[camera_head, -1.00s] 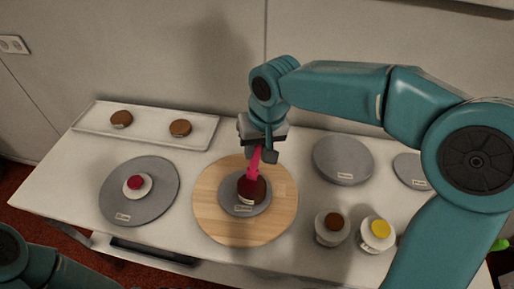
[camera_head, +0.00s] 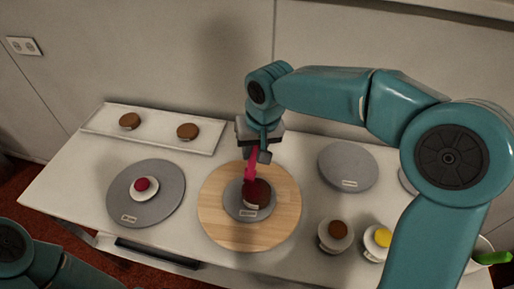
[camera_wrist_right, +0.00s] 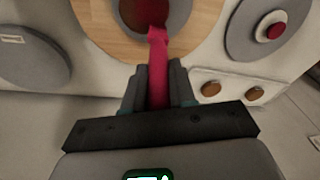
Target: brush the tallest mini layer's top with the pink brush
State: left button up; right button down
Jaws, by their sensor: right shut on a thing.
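My right gripper (camera_head: 259,147) points down over the wooden board and is shut on the pink brush (camera_head: 252,164). In the right wrist view the brush (camera_wrist_right: 158,68) runs between the two fingers (camera_wrist_right: 158,85). A dark brown mini layer (camera_head: 259,195) sits on a small grey disc (camera_head: 237,212) on the round wooden board (camera_head: 215,218). The brush's lower end overlaps the left back edge of this layer's top; I cannot tell whether it touches. The layer's top also shows in the right wrist view (camera_wrist_right: 140,14). My left gripper is out of view.
A grey turntable (camera_head: 165,205) at left bears a red-topped piece (camera_head: 143,187). A white tray (camera_head: 155,130) holds two brown pieces. An empty grey disc (camera_head: 347,167) stands right. Brown-topped (camera_head: 337,232) and yellow-topped (camera_head: 381,238) pieces stand front right.

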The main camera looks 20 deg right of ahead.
jog(key=shift+a, duration=0.1)
jog(key=p+v, duration=0.2)
jog(key=w+p+v, duration=0.1)
jog(key=p+v, duration=0.3)
jog(key=v, duration=0.1)
jog(key=shift+w+a+r, duration=0.2)
jog(key=shift+a, duration=0.15)
jog(key=shift+f, duration=0.1)
dwell(0.4)
